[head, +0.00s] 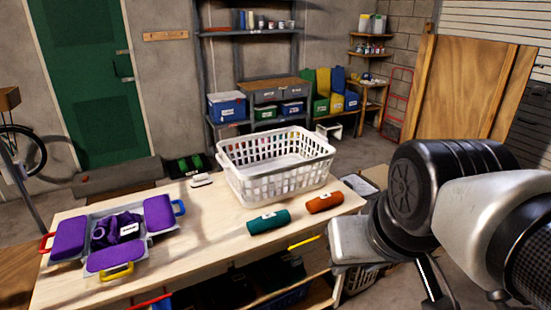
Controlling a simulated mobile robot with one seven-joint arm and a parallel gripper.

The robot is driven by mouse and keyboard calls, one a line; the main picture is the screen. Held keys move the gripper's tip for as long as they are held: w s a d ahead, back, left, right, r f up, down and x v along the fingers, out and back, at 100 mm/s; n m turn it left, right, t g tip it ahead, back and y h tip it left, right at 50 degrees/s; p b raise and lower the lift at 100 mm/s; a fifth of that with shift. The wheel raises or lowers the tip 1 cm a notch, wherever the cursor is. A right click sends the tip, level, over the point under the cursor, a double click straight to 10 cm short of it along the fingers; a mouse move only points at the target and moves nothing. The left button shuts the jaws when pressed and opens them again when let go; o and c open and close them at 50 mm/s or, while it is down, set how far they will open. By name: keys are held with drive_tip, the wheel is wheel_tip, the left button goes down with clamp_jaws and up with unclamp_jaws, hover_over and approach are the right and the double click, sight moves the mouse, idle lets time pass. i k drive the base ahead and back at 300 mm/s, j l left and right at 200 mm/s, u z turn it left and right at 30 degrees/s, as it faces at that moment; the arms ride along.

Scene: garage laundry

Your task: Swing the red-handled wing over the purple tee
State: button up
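A folding board (88,218) lies on the left part of the wooden table, with three wings laid out flat around its middle. The red-handled wing (69,246) is at the left, its red handle (46,243) pointing outward. The blue-handled wing (159,214) is at the right and the yellow-handled wing (116,258) at the front. All three have purple upper faces. The purple tee (104,232) lies bunched in the middle with a white label. My arm shows at the right, well apart from the board. I cannot make out my gripper's fingers.
A white laundry basket (277,167) stands at the table's back right. A green roll (269,222) and an orange roll (325,202) lie in front of it. A small white object (202,180) lies near the back edge. Bare tabletop (200,245) separates the board from the rolls.

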sight(68, 242)
drive_tip(key=u, duration=1.7)
drive_tip(key=i+j+z, duration=0.25)
drive_tip(key=i+j, duration=0.5)
drive_tip(key=i+j+z, duration=0.25)
drive_tip(key=i+j, duration=0.55)
drive_tip(key=j, duration=0.1)
